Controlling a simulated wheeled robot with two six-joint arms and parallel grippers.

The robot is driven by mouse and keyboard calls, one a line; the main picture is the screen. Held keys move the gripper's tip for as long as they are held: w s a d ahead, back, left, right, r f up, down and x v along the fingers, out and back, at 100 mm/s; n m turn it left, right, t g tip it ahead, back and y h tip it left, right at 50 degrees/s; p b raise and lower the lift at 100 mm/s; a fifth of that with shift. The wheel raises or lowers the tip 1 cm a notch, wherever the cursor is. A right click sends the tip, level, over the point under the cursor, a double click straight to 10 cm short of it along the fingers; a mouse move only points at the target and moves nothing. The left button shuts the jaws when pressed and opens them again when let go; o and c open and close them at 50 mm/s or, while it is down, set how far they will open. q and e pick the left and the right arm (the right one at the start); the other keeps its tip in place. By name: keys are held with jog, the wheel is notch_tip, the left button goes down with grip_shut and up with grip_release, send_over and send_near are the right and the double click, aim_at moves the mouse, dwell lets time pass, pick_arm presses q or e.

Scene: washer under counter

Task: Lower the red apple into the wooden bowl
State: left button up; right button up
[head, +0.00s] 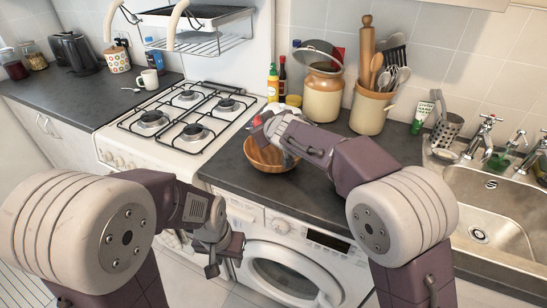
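The wooden bowl (262,158) stands on the dark counter above the washer, near the front edge and beside the stove. My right gripper (270,128) is over the bowl, its arm reaching in from the right and covering part of the rim. A small red patch, seemingly the red apple (257,120), shows at the left side of this gripper, above the bowl's back left rim. Most of it is hidden, and the fingers' hold on it is not clear. My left gripper (226,260) hangs low before the washer, open and empty, apart from the bowl.
The gas stove (180,118) is left of the bowl. Behind it stand bottles (273,84), a lidded jar (322,92) and a utensil crock (370,108). The sink (493,205) is at the right. The washer (290,268) is below the counter.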

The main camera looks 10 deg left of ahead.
aim_at(266, 157)
jog(key=shift+f+b, duration=1.65)
jog(key=shift+f, duration=0.1)
jog(key=shift+f+b, duration=1.95)
jog(key=shift+b, duration=0.1)
jog(key=o, duration=1.6)
jog(key=v, duration=0.9)
jog(key=shift+r+b, duration=0.15)
jog(key=shift+b, duration=0.2)
